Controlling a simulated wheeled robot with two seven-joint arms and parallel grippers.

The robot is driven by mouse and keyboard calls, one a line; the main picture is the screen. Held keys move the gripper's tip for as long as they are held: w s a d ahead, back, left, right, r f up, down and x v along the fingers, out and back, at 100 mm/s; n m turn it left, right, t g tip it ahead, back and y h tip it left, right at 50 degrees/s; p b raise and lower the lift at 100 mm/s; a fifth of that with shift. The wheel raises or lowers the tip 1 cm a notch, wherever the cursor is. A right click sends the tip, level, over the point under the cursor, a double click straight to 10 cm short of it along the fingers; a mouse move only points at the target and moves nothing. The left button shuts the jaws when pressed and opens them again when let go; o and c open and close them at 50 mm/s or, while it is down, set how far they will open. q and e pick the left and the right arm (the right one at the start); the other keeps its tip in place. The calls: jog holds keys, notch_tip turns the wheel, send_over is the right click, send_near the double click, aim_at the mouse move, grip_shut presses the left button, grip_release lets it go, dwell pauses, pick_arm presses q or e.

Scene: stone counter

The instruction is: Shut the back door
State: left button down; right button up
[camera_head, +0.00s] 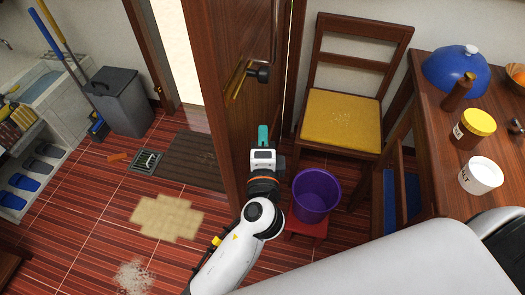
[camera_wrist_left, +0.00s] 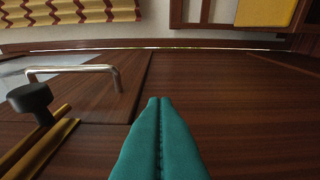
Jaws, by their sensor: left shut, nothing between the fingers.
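The back door (camera_head: 228,85) is a dark brown wooden door standing open, with a bright doorway (camera_head: 178,55) to its left. It has a dark round knob (camera_head: 262,74) on a brass plate, which also shows at the left of the left wrist view (camera_wrist_left: 32,100). My left gripper (camera_head: 263,135) is in front of the door's lower part, below the knob. Its teal fingers (camera_wrist_left: 160,140) are shut and empty, pointing at the brown door panel. I cannot tell whether the fingertips touch the panel. My right gripper is not in view.
A purple bucket (camera_head: 316,192) on a red stool (camera_head: 305,228) stands right of my left gripper. A chair with a yellow seat (camera_head: 340,118) and a table with jars (camera_head: 480,175) are further right. A dark mat (camera_head: 190,158) and a floor drain (camera_head: 146,161) lie by the doorway.

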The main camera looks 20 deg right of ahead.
pick_arm(q)
jog(key=shift+w+a+p, duration=0.65)
jog(key=shift+w+a, duration=0.9)
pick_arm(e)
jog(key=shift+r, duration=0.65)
